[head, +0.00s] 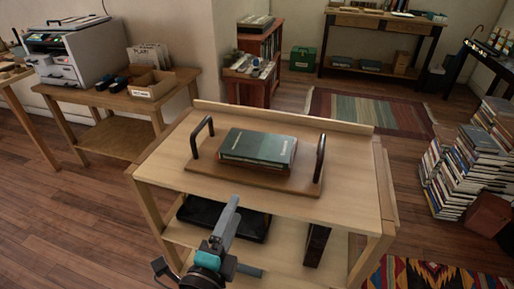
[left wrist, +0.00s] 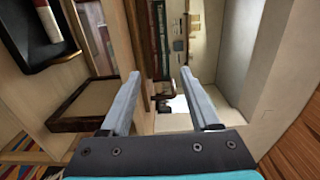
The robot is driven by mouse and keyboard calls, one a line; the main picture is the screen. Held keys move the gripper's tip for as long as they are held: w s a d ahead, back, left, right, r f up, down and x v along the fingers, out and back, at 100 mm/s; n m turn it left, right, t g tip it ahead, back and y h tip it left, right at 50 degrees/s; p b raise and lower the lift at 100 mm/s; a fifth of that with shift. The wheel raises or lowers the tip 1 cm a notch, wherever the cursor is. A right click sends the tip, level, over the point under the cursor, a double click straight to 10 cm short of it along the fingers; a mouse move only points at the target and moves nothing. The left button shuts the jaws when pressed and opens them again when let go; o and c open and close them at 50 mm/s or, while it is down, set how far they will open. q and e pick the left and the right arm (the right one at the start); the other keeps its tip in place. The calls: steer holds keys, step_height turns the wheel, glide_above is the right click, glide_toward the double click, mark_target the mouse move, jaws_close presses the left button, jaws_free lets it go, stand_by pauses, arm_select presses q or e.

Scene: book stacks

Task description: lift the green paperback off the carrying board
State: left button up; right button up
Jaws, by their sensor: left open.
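The green paperback (head: 262,143) lies flat on the wooden carrying board (head: 212,182), between the board's two upright black handles. A reddish-brown layer shows under its green cover at the front; I cannot tell whether this is a second book. The board rests on the top of a light wooden cart (head: 340,205). My left gripper (head: 245,238) is at the cart's front side, nearer to me than the board and apart from the book. In the left wrist view my left gripper (left wrist: 160,75) is open, with nothing between its fingers. My right gripper is not in view.
A raised lip (head: 290,118) runs along the cart's far edge. Dark items sit on its lower shelf, including a black tray (head: 225,218). A side table (head: 115,103) with a printer stands at left. Several book piles (head: 465,165) stand on the floor at right.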

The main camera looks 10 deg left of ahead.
arm_select(q)
steer(key=p, duration=0.2)
glide_toward(253, 161)
steer(key=w, duration=0.2)
steer(key=w+f, duration=0.1)
steer(key=shift+w+d, duration=0.1)
steer(key=shift+d, duration=0.2)
steer(key=shift+w+a+r, duration=0.1)
steer(key=shift+w+r, duration=0.1)
steer(key=shift+w, duration=0.25)
steer(key=w, duration=0.3)
steer(key=shift+w+a+r+p, duration=0.1)
steer(key=shift+a+r+p, duration=0.05)
steer(key=shift+r+p, duration=0.15)
steer(key=shift+w+f, duration=0.1)
steer(key=shift+w, duration=0.45)
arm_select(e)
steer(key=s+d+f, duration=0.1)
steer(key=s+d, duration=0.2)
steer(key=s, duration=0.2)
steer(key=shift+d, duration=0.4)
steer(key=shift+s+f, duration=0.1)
arm_select(q)
jaws_close()
